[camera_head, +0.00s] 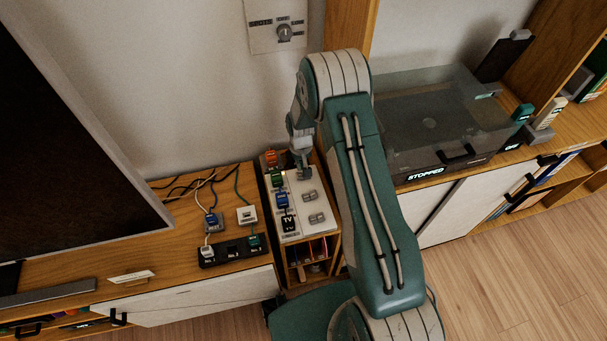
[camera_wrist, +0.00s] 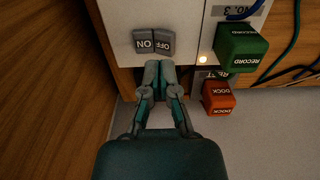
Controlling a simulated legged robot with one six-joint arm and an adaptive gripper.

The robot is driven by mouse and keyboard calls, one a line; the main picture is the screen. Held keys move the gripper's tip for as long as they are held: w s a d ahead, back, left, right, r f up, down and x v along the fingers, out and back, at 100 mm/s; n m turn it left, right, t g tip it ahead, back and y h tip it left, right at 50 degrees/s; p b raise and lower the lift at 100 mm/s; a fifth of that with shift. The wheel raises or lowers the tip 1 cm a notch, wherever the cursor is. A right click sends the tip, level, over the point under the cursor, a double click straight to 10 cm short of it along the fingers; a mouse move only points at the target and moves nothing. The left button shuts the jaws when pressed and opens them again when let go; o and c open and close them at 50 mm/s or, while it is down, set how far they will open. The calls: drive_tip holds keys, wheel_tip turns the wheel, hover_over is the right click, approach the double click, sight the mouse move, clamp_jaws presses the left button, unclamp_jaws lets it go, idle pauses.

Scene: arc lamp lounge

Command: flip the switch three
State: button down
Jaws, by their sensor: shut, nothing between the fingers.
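A white switch panel (camera_head: 292,222) stands on a narrow wooden cabinet, with grey rocker switches along its right side. Two rockers, a middle one (camera_head: 309,196) and a lower one (camera_head: 316,218), show clear of my arm. My gripper (camera_head: 303,172) is over the panel's far end, its fingers shut and empty. In the wrist view my fingertips (camera_wrist: 160,72) are just below a grey ON/OFF rocker (camera_wrist: 155,43); I cannot tell if they touch it. A "NO. 3" label (camera_wrist: 238,8) lies near the green RECORD plug (camera_wrist: 241,45). Which rocker is number three is unclear.
An orange DOCK plug (camera_wrist: 218,98), a blue plug (camera_head: 282,201) and a black TV plug (camera_head: 289,223) line the panel's left side. A small light (camera_wrist: 203,60) glows by the rocker. A lidded clear box (camera_head: 435,125) stands right of my arm. Cables lie left.

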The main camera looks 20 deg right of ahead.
drive_tip(key=shift+f, duration=2)
idle(1.3)
drive_tip(key=shift+r, duration=3.5)
drive_tip(key=shift+r, duration=0.25)
wheel_tip(320, 180, up, 15)
drive_tip(key=t, duration=0.1)
hover_over(301, 175)
drive_tip(key=s, duration=0.2)
drive_tip(key=s+r+t, duration=0.2)
drive_tip(key=s+r, duration=0.5)
drive_tip(key=r, duration=0.6)
drive_tip(key=s+r+t, duration=0.1)
drive_tip(key=s+r, duration=0.3)
drive_tip(key=s, duration=0.6)
drive_tip(key=s+r+t, duration=0.1)
drive_tip(key=s+r, duration=0.4)
drive_tip(key=s, duration=0.6)
drive_tip(key=shift+s+r+t, duration=0.15)
drive_tip(key=shift+r+t, duration=0.15)
